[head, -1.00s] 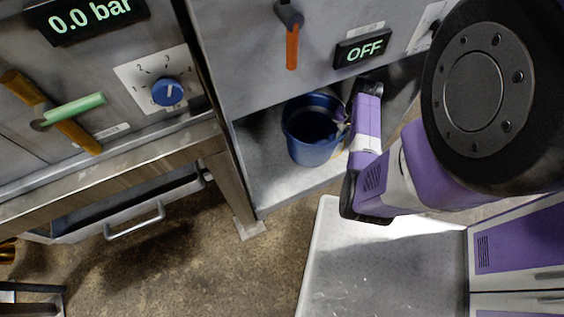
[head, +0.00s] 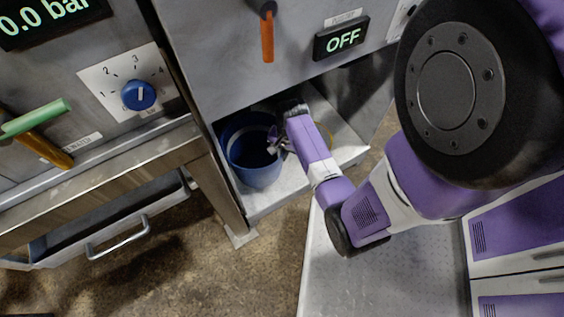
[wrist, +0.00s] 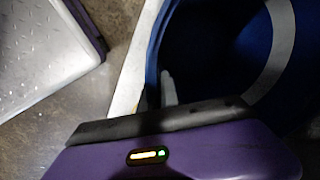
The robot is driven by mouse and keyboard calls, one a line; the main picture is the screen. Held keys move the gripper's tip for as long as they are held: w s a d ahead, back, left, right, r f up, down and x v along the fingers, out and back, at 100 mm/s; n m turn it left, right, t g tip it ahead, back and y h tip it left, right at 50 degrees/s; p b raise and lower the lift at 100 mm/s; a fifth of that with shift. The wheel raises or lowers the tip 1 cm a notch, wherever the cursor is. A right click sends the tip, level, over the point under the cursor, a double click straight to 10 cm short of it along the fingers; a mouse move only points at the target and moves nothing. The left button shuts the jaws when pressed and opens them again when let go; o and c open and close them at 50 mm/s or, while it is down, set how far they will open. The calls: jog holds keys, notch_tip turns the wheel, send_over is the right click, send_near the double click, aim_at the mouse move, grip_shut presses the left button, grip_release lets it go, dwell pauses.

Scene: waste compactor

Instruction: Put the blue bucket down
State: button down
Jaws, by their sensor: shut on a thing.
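The blue bucket (head: 262,172) is in the open bay under the grey machine panel in the head view, upright and over the bay's light floor. I cannot tell whether its base touches that floor. My gripper (head: 277,140) is at the bucket's right rim, shut on it. In the wrist view the bucket (wrist: 205,60) fills the upper right, with its dark inside and a pale band showing. The fingers are mostly hidden there behind the purple gripper body.
The bay floor (head: 340,150) is clear to the right of the bucket. The panel above carries an orange-handled lever (head: 267,38) and an OFF display (head: 341,38). A metal table leg (head: 222,190) stands just left of the bay. A drawer (head: 110,225) is at the left.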

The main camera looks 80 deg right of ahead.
notch_tip(320, 180, down, 4)
jog(key=shift+w+f+b, duration=0.1)
jog(key=shift+f+b, duration=0.05)
jog(key=shift+b, duration=0.95)
jog(key=shift+w+f, duration=0.1)
jog(key=c, duration=1.6)
grip_release()
jog(key=shift+a, duration=0.1)
